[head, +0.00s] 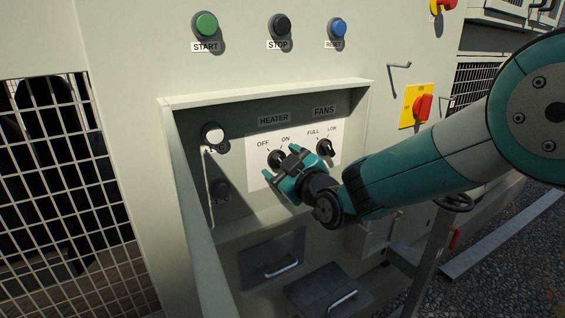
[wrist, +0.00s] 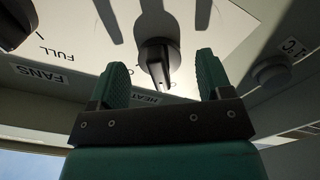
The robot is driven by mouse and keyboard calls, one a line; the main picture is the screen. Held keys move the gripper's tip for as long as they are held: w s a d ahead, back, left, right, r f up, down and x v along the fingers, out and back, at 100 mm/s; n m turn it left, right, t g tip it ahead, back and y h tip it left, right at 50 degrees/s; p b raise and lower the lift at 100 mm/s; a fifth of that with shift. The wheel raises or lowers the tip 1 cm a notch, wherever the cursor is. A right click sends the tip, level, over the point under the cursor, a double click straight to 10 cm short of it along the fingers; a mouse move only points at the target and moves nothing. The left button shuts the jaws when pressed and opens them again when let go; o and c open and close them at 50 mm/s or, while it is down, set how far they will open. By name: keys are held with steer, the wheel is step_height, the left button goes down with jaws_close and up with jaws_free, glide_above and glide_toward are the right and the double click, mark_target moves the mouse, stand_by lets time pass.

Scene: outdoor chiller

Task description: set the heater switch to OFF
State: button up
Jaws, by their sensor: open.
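The heater switch (head: 275,158) is a black rotary knob on a white plate inside the recessed panel, with OFF at its upper left and ON at its upper right. My gripper (head: 287,167) is open in front of it and partly covers it in the head view. In the wrist view, which is upside down, the heater switch (wrist: 158,58) stands between and beyond the two green fingertips of my gripper (wrist: 154,72). Neither finger visibly touches it. I cannot tell for sure which label the knob points to.
The fans switch (head: 325,147) is close to the right of the heater switch. The recess frame (head: 270,93) juts out around the panel. The start (head: 205,25), stop (head: 281,26) and reset (head: 338,28) buttons are above. A red and yellow isolator (head: 421,107) is at right.

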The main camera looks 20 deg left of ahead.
steer(key=b+v, duration=0.4)
steer(key=v, duration=0.3)
stand_by(0.3)
step_height(320, 180, up, 19)
steer(key=s+d+f+m+g+h+p, duration=0.2)
steer(key=s+d+g+h+p, duration=0.15)
steer(key=d, duration=0.35)
steer(key=s+d+f+m+g+h+p, duration=0.2)
steer(key=s+d+m+p, duration=0.1)
steer(key=s+d+p, duration=0.3)
steer(key=s+d+f+m+g+h+p, duration=0.3)
steer(key=s+d+f+m+g, duration=0.1)
steer(key=s+d, duration=1)
steer(key=s+f+g, duration=0.1)
steer(key=s+g, duration=0.1)
steer(key=s, duration=0.1)
steer(key=shift+s+f+h, duration=0.15)
steer(key=shift+h, duration=0.2)
